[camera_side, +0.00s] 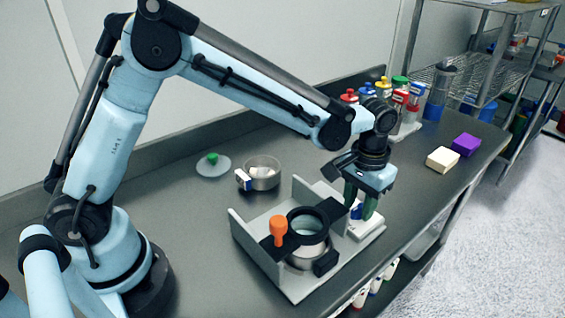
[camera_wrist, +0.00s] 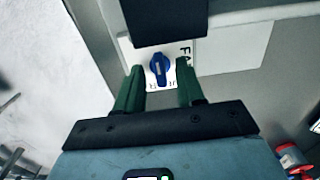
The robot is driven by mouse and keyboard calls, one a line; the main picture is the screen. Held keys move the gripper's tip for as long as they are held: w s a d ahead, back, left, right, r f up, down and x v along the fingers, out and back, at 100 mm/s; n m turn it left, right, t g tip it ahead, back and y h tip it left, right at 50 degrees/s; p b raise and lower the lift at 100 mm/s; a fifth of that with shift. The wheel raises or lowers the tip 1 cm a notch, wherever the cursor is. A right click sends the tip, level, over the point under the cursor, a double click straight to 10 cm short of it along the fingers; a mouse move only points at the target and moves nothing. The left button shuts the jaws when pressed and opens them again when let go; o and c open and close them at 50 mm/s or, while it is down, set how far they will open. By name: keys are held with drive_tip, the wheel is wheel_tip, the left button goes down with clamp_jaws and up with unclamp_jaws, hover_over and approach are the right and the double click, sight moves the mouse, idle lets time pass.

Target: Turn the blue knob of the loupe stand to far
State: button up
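The blue knob (camera_wrist: 160,70) sits on a white plate (camera_wrist: 212,55) of the loupe stand in the wrist view. Its raised grip runs roughly up and down in that picture. Dark letters, partly readable as "FA", stand right of the knob, and smaller marks lie below it. My gripper (camera_wrist: 159,64) is open, with one green finger on each side of the knob and a small gap seeming to show on both sides. In the side view, my gripper (camera_side: 359,211) points down over the white base (camera_side: 367,230), with the blue knob (camera_side: 356,212) partly hidden between the fingers.
A metal bowl (camera_side: 263,176), a cream block (camera_side: 442,160), a purple block (camera_side: 466,145) and several bottles stand farther off. The table's front edge is close.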

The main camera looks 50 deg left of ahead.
clamp_jaws()
drive_tip(key=shift+m, duration=0.4)
drive_tip(key=m, duration=0.3)
drive_tip(key=shift+m, duration=0.4)
drive_tip(key=m, duration=0.4)
drive_tip(key=shift+m, duration=0.3)
drive_tip(key=m, duration=0.4)
drive_tip(key=shift+m, duration=2.2)
